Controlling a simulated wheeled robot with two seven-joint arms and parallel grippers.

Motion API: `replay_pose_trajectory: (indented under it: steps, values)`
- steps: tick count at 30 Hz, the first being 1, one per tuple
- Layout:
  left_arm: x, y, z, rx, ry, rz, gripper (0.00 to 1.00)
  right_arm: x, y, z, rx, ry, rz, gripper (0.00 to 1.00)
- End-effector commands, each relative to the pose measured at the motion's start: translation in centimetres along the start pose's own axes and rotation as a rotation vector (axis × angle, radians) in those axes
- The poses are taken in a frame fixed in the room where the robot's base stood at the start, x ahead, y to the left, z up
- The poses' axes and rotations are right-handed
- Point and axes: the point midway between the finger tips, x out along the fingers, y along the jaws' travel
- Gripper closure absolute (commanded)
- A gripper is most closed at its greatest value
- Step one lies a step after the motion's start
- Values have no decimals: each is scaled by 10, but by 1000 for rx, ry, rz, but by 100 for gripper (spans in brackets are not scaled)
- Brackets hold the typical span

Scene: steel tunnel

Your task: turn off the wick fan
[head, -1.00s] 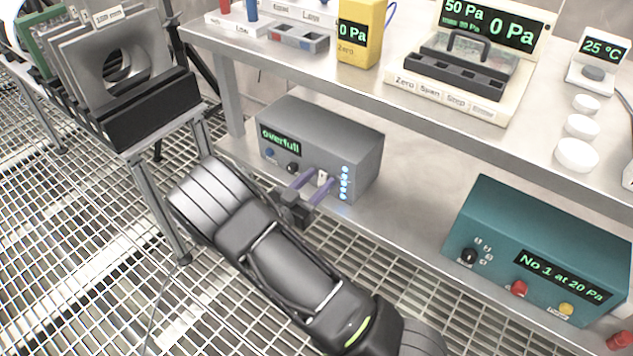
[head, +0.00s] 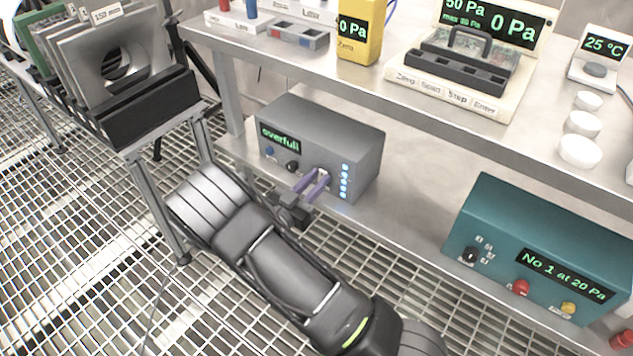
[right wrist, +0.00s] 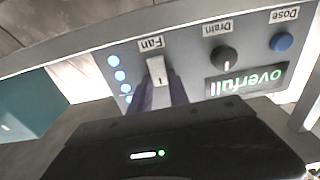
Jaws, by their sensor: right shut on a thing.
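The grey wick box (head: 345,140) stands on the lower shelf, its green display reading "overfull" (head: 280,139). Its front carries a white switch labelled Fan, which shows in the right wrist view (right wrist: 157,71), beside a black Drain knob (right wrist: 223,58) and a blue Dose button (right wrist: 282,42). A column of blue lights (head: 344,182) is lit next to the switch. My right gripper (head: 320,178) reaches the box front, its purple fingers shut on the fan switch, one finger on each side. The fingers partly hide the switch in the head view. My left gripper is not in view.
A teal box (head: 540,245) reading "No 1 at 20 Pa" stands to the right on the lower shelf (head: 400,215). The upper shelf overhangs above, holding a yellow meter (head: 361,30) and a pressure panel (head: 470,70). A rack of plates (head: 120,75) stands left.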

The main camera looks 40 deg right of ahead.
Motion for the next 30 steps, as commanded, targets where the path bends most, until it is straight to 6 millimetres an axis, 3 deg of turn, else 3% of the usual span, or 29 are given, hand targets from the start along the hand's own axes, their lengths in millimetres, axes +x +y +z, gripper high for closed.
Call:
replay_pose_trajectory:
  steps: [1, 6, 18, 19, 27, 30]
  values:
    - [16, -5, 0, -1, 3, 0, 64, -1, 0, 10, -4, 44, -1, 100]
    - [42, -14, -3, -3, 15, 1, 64, -3, -1, 14, -4, 180, -4, 100]
    - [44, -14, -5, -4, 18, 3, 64, -2, 0, 7, 0, 230, 0, 100]
    - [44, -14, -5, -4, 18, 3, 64, -2, 0, 7, 0, 230, 0, 78]
    - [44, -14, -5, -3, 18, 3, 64, -2, 0, 7, 0, 230, 0, 56]
    - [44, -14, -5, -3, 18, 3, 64, -2, 0, 7, 0, 230, 0, 56]
